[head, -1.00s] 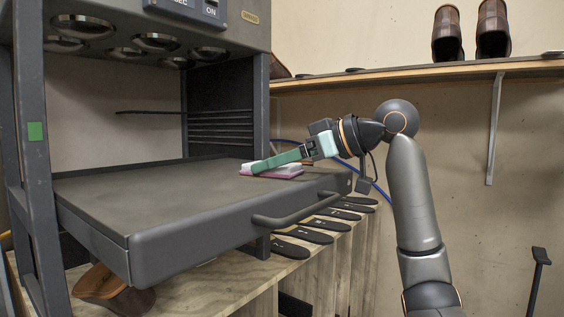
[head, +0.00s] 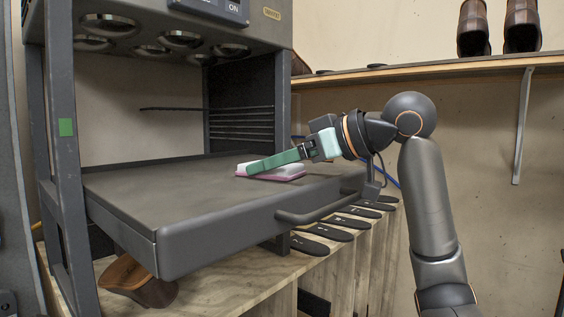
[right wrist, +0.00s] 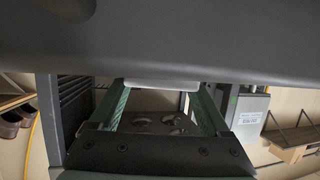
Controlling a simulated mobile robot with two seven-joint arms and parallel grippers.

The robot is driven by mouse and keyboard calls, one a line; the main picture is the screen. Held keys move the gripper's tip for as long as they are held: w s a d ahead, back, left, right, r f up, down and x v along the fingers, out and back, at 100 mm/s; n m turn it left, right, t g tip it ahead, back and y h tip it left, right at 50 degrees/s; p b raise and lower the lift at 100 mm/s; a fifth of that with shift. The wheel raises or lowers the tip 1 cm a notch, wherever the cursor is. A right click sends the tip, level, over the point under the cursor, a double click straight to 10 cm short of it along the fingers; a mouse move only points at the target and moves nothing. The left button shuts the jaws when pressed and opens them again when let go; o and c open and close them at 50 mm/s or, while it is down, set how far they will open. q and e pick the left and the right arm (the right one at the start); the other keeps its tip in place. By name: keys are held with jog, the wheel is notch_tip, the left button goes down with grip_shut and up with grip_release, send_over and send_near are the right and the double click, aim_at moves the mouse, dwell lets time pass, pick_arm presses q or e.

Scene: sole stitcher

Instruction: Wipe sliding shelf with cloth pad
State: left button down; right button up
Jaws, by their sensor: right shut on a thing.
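The sliding shelf (head: 185,205) is a wide dark grey tray pulled out of a grey machine frame, with a bar handle (head: 318,210) on its front. The cloth pad (head: 284,173), white above and pink below, lies flat against the shelf's top toward the back right. My right gripper (head: 255,166), with green fingers, is shut on the pad. In the right wrist view the pad (right wrist: 160,84) shows as a pale strip between the fingers, against the dark shelf (right wrist: 200,45). The fingers hide part of the pad. My left gripper is out of view.
The machine's post (head: 62,150) stands left of the shelf, and round metal fixtures (head: 180,39) hang above. Several dark soles (head: 310,245) and a brown shoe piece (head: 140,282) lie on the wooden bench below. A wall shelf (head: 440,72) holds brown shoes (head: 522,28).

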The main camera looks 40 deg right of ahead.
jog(key=shift+f, duration=0.15)
jog(key=shift+r, duration=3.15)
jog(key=shift+r, duration=1.5)
